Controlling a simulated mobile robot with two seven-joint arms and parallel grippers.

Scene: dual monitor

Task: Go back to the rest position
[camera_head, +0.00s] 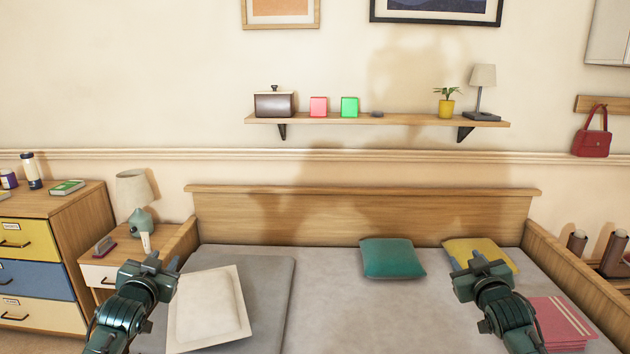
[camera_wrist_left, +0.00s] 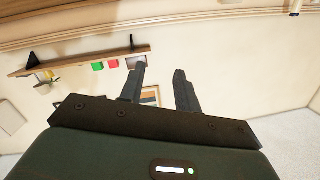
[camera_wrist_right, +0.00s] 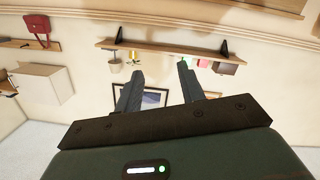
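My left gripper (camera_head: 152,264) is raised at the lower left of the head view, in front of the bed's left side and near the bedside table. In the left wrist view its two fingers (camera_wrist_left: 158,88) stand apart with nothing between them. My right gripper (camera_head: 478,262) is raised at the lower right, in front of the yellow pillow. In the right wrist view its fingers (camera_wrist_right: 160,86) are also apart and empty. Both grippers point away from me towards the wall.
The bed (camera_head: 330,300) holds a white pillow (camera_head: 208,305), a teal pillow (camera_head: 392,258), a yellow pillow (camera_head: 500,250) and a folded pink cloth (camera_head: 560,325). A lamp (camera_head: 137,195) stands on the bedside table (camera_head: 98,272). A wall shelf (camera_head: 410,121) holds small objects. The space between my grippers is clear.

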